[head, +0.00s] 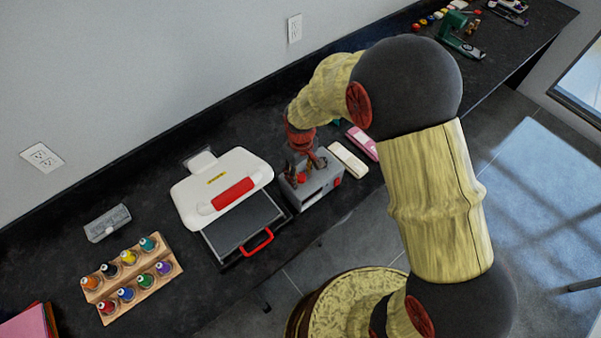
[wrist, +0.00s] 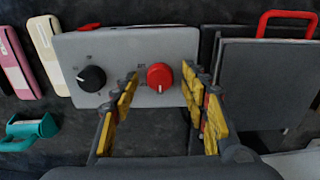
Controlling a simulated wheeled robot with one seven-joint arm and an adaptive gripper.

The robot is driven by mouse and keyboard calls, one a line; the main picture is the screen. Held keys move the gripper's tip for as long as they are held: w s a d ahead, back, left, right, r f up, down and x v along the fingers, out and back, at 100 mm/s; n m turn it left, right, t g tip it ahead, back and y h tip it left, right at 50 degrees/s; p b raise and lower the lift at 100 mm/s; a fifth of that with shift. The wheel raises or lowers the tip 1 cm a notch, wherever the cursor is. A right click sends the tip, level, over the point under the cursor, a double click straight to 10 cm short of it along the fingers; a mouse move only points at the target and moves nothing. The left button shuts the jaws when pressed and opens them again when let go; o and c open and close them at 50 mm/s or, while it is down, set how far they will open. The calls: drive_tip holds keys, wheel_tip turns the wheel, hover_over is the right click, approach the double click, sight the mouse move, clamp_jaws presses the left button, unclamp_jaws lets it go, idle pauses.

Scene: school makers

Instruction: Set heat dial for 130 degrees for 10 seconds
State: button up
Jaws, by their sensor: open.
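A grey control box (head: 316,190) stands on the black counter, right of the white heat press (head: 222,188). In the wrist view the box (wrist: 120,45) faces me with a black dial (wrist: 92,78) on the left and a red dial (wrist: 160,77) on the right. Small markings surround both dials, but I cannot read them fully. My gripper (wrist: 165,92) is open, with its fingers on either side of the red dial; I cannot tell whether they touch it. In the head view my gripper (head: 303,165) is over the box and partly hides it.
The press's dark tray with a red handle (head: 257,242) is close beside the box. White and pink slim items (head: 348,158) lie on its other side. A teal tool (wrist: 28,131) shows in the wrist view. A wooden rack of paint bottles (head: 130,280) stands far left.

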sight(301, 176)
drive_tip(key=shift+r, duration=0.1)
wheel_tip(301, 176, up, 12)
idle(0.5)
idle(0.5)
drive_tip(key=s+d+r+m+t+b, duration=0.2)
drive_tip(key=s+d+r+m, duration=0.1)
drive_tip(key=s+d+r, duration=0.4)
drive_tip(key=s+d+r+m+t+b, duration=0.3)
drive_tip(key=s+d+r, duration=0.4)
drive_tip(key=s, duration=0.6)
drive_tip(key=shift+d+r+m+t, duration=0.15)
drive_tip(key=shift+r+m+t, duration=0.15)
drive_tip(key=shift+r+m, duration=0.25)
idle(0.9)
